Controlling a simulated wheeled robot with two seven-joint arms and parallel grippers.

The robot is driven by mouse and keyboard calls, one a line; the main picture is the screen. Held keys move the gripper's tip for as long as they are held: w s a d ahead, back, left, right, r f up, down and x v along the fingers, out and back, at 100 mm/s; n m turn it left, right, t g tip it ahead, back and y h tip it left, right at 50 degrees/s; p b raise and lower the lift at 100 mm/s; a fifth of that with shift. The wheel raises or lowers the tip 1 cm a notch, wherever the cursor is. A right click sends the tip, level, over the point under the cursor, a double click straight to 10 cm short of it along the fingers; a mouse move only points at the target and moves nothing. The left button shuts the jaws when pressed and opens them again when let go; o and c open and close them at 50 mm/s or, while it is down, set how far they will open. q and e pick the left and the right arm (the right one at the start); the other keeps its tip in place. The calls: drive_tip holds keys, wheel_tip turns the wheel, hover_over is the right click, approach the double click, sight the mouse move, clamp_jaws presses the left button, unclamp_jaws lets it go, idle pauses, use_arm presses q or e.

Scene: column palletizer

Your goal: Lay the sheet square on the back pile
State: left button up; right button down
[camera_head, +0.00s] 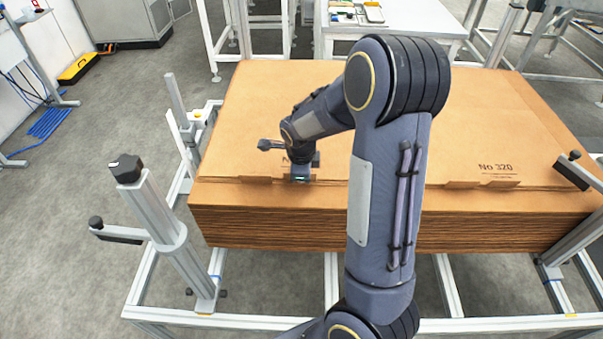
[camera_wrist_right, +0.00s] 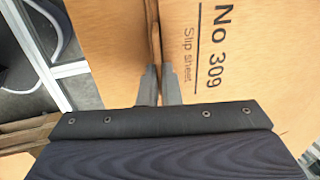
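A wide pile of brown cardboard sheets (camera_head: 400,228) fills the middle of the head view. Its top sheet (camera_head: 265,105) carries the print "No 320" at the right and has cut tabs along its near edge. My right arm reaches across the pile, and its gripper (camera_head: 300,174) is at the near edge, left of centre. In the right wrist view, the two fingers (camera_wrist_right: 160,84) are close together on either side of a thin cardboard edge, beside a sheet (camera_wrist_right: 225,75) printed "No 309 Slip sheet". The arm hides part of the pile. My left gripper is out of view.
The pile stands on an aluminium frame (camera_head: 445,285). Posts with dark knobs flank it, one at the left (camera_head: 160,225) and one at the right (camera_head: 585,235). A white table (camera_head: 400,18) stands behind. Grey floor (camera_head: 70,250) is open at the left.

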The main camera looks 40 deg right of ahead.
drive_tip(key=shift+f, duration=0.1)
drive_tip(key=c, duration=1.5)
unclamp_jaws()
drive_tip(key=shift+c, duration=0.2)
drive_tip(key=v, duration=0.8)
drive_tip(key=s+a+r+n+t+y, duration=0.1)
drive_tip(key=s+a+r+n+y, duration=0.1)
drive_tip(key=s+a+n, duration=0.5)
drive_tip(key=s+a+r+n+t+y, duration=0.2)
drive_tip(key=s+a+n, duration=0.6)
drive_tip(key=s+n, duration=0.4)
wheel_tip(320, 180, up, 3)
drive_tip(key=n+y, duration=0.1)
drive_tip(key=n, duration=0.4)
drive_tip(key=shift+s+y+p, duration=0.3)
drive_tip(key=shift+p, duration=0.05)
